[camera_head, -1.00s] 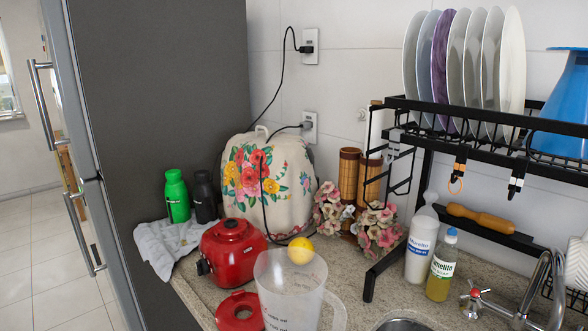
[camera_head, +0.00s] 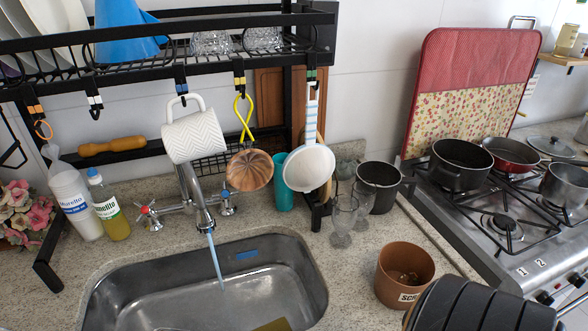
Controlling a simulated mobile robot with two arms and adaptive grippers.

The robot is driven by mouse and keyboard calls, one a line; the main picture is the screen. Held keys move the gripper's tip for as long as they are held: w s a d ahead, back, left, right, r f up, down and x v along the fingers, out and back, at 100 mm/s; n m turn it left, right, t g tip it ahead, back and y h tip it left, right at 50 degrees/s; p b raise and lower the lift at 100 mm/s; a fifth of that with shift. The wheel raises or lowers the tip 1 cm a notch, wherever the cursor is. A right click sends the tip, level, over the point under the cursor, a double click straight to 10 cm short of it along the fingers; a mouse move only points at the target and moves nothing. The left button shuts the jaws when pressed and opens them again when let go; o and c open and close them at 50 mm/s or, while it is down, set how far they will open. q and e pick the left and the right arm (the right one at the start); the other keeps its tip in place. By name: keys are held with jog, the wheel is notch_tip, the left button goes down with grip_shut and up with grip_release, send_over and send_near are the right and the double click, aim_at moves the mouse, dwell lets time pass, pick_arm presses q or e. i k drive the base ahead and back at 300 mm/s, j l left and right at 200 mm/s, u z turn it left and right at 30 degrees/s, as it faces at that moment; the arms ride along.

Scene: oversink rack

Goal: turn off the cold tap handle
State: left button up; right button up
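The tap (camera_head: 192,190) stands behind the sink (camera_head: 160,270), and a bluish stream of water (camera_head: 216,262) runs from its spout into the basin. The tap handle with the blue mark (camera_head: 227,203) is on the right side of the tap, just below a hanging copper-coloured cup. The handle with the red mark (camera_head: 148,212) is on the left side.
A white mug (camera_head: 194,137) hangs over the tap from the black rack (camera_head: 180,70). The copper-coloured cup (camera_head: 249,171) and a white ladle (camera_head: 308,168) hang to the right. Bottles (camera_head: 108,207) stand left. Glasses (camera_head: 342,215) and a brown pot (camera_head: 404,270) stand right, before the stove.

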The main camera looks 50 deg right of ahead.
aim_at(225, 194)
jog(key=z, duration=0.95)
